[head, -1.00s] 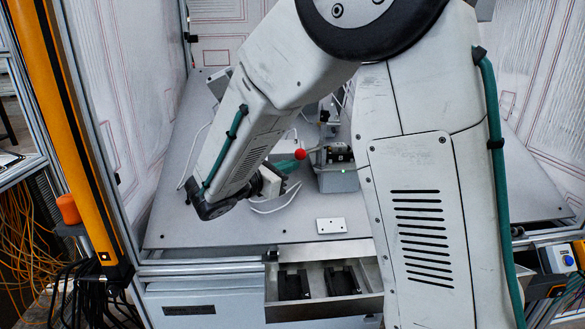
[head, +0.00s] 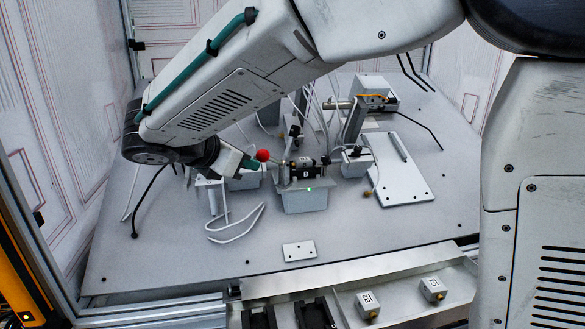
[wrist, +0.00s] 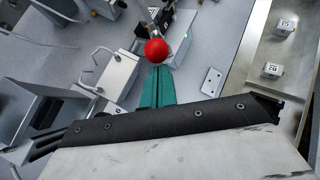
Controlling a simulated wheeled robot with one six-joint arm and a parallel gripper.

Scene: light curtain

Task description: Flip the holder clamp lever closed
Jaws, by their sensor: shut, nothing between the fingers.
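The clamp lever ends in a red ball knob (head: 263,155), which also shows in the wrist view (wrist: 155,50). Its thin metal rod runs from the knob toward a black clamp (head: 303,168) on a grey holder block (head: 305,198) with a small green light. My gripper (head: 253,164) has green fingers and is shut and empty. Its tips are just left of the knob in the head view. In the wrist view the fingertips (wrist: 157,70) sit right below the knob; I cannot tell whether they touch it. The lever's pivot is partly hidden.
A small white plate (head: 299,251) lies in front of the holder. A white panel (head: 398,170) and more fixtures with cables stand to the right and behind. An open metal drawer (head: 350,290) with small labelled blocks is at the front edge. Loose white cable (head: 235,228) lies left.

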